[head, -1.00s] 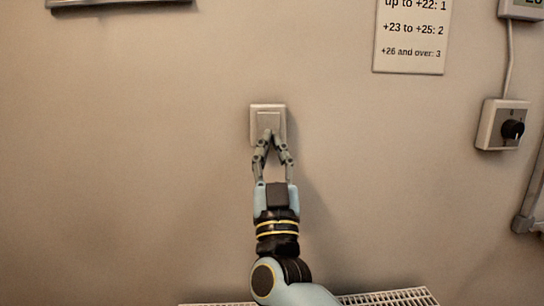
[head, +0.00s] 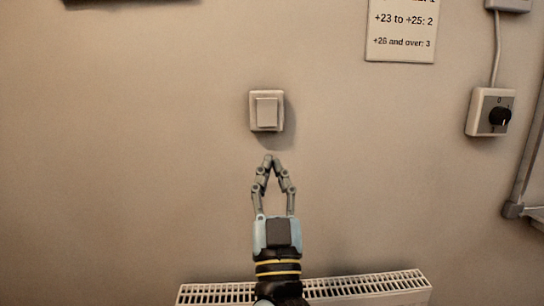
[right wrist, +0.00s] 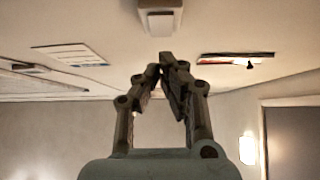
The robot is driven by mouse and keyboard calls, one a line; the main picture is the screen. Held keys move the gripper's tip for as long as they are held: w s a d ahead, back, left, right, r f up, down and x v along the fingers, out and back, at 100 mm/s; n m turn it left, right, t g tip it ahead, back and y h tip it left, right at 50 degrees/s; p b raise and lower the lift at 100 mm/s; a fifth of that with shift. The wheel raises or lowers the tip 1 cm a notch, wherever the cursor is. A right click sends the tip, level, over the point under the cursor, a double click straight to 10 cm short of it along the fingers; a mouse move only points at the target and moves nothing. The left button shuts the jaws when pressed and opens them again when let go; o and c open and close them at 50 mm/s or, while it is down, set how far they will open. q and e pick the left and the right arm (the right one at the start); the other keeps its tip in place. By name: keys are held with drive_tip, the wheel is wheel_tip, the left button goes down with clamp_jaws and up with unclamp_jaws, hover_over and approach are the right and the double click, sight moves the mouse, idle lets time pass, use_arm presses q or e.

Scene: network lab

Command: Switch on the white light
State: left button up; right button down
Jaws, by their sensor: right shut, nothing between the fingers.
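A white wall switch (head: 267,111) with one broad rocker is on the beige wall in the head view, fully uncovered. It also shows at the top of the right wrist view (right wrist: 160,18). Which way its rocker is set I cannot tell. My right gripper (head: 268,160) is below the switch in the head view, apart from it. Its fingertips meet and hold nothing; they also show in the right wrist view (right wrist: 167,58). My left gripper is out of view.
A radiator (head: 366,285) is low on the wall. A control box with a black knob (head: 491,112) and a printed sign (head: 401,32) are to the right. A bright glowing patch (right wrist: 247,150) shows in the right wrist view. The wall around the switch is clear.

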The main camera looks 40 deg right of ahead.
drive_tip(key=v, duration=0.3)
drive_tip(key=shift+d+f+b, duration=0.1)
drive_tip(key=shift+f+b, duration=0.25)
drive_tip(key=shift+f, duration=0.1)
drive_tip(key=s+f+n+g+y, duration=0.3)
drive_tip(key=f+y, duration=0.1)
drive_tip(key=f, duration=0.9)
drive_tip(key=s+f+n+g+y, duration=0.2)
drive_tip(key=s+f+n+y, duration=0.15)
drive_tip(key=f, duration=0.95)
drive_tip(key=s+f+n+g+y, duration=0.25)
drive_tip(key=f+y, duration=0.25)
drive_tip(key=f, duration=0.8)
drive_tip(key=s+d+f+g, duration=0.1)
drive_tip(key=s+f+g, duration=0.3)
drive_tip(key=s+f, duration=0.3)
drive_tip(key=s+d+f+m+g, duration=0.1)
drive_tip(key=s+f+g, duration=0.4)
drive_tip(key=s, duration=1)
drive_tip(key=s+d+f+m+g, duration=0.1)
drive_tip(key=s+d+f+g, duration=0.1)
drive_tip(key=s+f+g, duration=0.3)
drive_tip(key=s+f, duration=0.4)
drive_tip(key=s, duration=0.2)
